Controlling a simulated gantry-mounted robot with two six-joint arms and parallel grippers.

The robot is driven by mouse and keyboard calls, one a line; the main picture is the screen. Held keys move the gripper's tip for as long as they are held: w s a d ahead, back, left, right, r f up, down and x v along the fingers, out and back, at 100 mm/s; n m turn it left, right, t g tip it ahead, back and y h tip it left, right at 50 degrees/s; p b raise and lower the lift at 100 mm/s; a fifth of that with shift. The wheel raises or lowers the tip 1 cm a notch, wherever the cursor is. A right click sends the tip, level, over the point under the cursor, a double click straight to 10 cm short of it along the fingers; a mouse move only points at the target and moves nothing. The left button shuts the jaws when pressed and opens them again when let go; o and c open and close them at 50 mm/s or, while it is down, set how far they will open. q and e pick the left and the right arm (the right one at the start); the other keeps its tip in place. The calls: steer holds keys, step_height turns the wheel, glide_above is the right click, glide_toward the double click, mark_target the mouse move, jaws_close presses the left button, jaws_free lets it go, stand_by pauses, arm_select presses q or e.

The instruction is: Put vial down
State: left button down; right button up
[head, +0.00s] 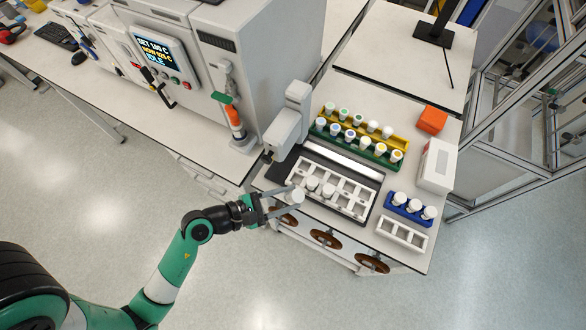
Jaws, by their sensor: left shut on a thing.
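My left gripper (284,203) reaches in from the left at the near left edge of the bench. It is shut on a white-capped vial (295,196), which shows from above between its fingers. The vial is beside the near left corner of a white rack (347,206); I cannot tell its height above the bench. The rack lies on a dark-framed device. My right gripper is not in view.
A yellow rack (398,141) and a green rack (381,160) hold several vials behind. A blue rack (390,207) with vials and an empty white rack (402,234) stand at right. A white box (437,165), an orange block (432,119) and a grey device head (283,130) stand nearby.

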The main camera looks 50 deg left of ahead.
arm_select(q)
steer(key=s+d+r, duration=0.2)
steer(key=s, duration=0.1)
step_height(320, 180, up, 23)
steer(key=p, duration=1.8)
glide_above(294, 195)
steer(key=shift+f+m+h, duration=0.15)
steer(key=shift+m+h, duration=0.15)
steer(key=shift+f, duration=0.1)
